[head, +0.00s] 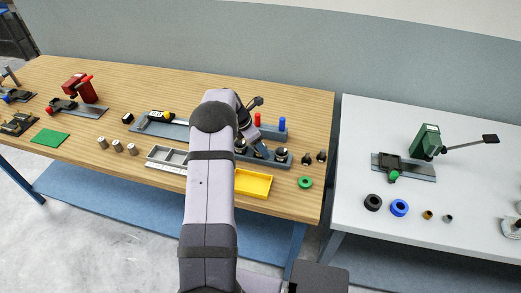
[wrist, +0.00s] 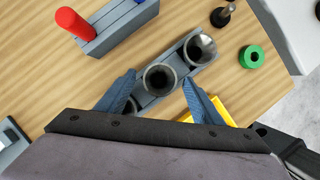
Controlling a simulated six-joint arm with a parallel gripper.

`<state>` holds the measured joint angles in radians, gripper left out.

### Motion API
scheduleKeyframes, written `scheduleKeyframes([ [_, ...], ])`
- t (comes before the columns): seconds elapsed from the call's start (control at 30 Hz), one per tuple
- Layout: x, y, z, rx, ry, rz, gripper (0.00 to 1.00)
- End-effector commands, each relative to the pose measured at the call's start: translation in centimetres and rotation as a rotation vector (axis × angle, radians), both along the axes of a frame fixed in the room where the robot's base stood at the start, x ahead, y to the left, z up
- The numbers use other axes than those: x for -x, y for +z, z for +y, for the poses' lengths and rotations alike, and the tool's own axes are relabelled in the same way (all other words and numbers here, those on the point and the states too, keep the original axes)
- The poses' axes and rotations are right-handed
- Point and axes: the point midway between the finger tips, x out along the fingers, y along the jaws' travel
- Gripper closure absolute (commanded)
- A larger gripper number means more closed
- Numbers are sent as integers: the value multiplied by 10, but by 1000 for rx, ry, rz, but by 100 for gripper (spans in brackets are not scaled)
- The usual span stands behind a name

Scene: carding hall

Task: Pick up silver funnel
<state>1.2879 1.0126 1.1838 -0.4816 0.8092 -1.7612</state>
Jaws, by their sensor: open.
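Silver-grey round, open-mouthed pieces that look like funnels stand in a narrow grey rack (wrist: 180,68). In the wrist view one funnel (wrist: 160,79) lies between the fingertips of my gripper (wrist: 158,80). A second funnel (wrist: 201,48) stands beyond it, and part of a third shows by the left finger. My gripper is open, with one blue finger on each side of the middle funnel; I cannot tell whether they touch it. In the head view the right-hand funnel (head: 281,155) shows beside my gripper (head: 262,151), while my arm hides part of the rack.
A red peg (wrist: 74,22) stands in a grey block close by. A green ring (wrist: 252,57) and dark knobbed pieces (head: 307,158) lie to the right. A yellow tray (head: 254,184) sits in front of the rack. A white table (head: 350,215) stands across a gap at right.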

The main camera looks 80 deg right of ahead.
Motion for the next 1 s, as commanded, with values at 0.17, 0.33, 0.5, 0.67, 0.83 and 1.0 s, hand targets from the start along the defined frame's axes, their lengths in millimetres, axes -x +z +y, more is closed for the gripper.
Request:
scheduleKeyframes([
  [0.17,2,-5,-2,0,-1,0,39],
  [0.33,2,-6,-2,2,-1,0,39],
  [0.5,2,-5,-2,1,0,0,77],
  [0.67,1,-4,-2,3,1,0,90],
  [0.83,1,-3,-2,3,1,0,90],
  [1.0,1,7,-3,6,1,0,90],
])
